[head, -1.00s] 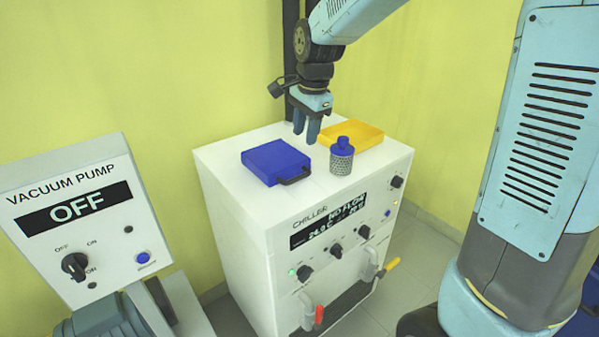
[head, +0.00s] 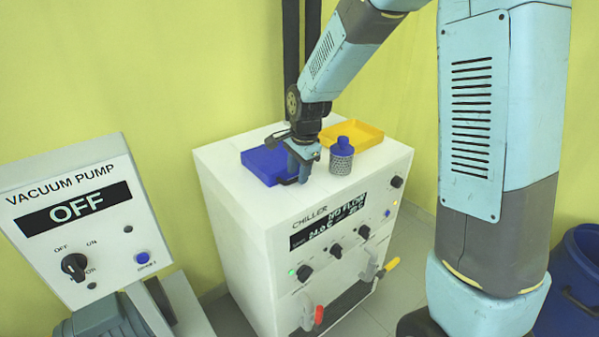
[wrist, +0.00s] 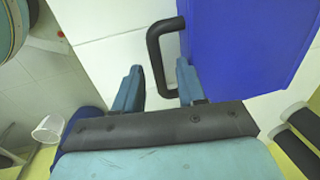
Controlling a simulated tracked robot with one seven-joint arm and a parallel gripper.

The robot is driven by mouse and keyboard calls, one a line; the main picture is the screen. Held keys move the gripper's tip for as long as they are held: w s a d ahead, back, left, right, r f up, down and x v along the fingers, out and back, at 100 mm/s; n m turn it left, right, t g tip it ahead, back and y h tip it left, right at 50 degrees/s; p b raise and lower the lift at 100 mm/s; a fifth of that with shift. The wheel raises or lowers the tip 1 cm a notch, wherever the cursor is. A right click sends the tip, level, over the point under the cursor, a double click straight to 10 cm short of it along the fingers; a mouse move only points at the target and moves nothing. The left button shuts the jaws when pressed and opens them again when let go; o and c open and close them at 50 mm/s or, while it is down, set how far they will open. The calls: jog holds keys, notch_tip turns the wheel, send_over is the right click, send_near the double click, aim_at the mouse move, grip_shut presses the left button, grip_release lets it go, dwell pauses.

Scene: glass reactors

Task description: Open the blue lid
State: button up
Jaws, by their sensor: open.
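The blue lid (head: 262,163) is a flat blue box-like cover on top of the white chiller, lying level. It also shows in the wrist view (wrist: 250,45) at the upper right. Its black handle (wrist: 155,50) sticks out from its edge. My gripper (head: 300,180) is low at the lid's front right corner, by the handle. In the wrist view my gripper (wrist: 158,85) is open, and the lower arm of the handle reaches in between the two fingertips. In the head view the gripper hides most of the handle.
A metal-mesh bottle with a blue cap (head: 341,155) stands close to the right of my gripper. A yellow tray (head: 352,136) lies behind it. The white chiller (head: 240,222) has knobs on its front. The vacuum pump panel (head: 80,210) is at left, a blue barrel (head: 570,285) at right.

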jog(key=shift+f, duration=0.35)
jog(key=shift+c, duration=0.2)
grip_shut()
jog(key=shift+r, duration=0.1)
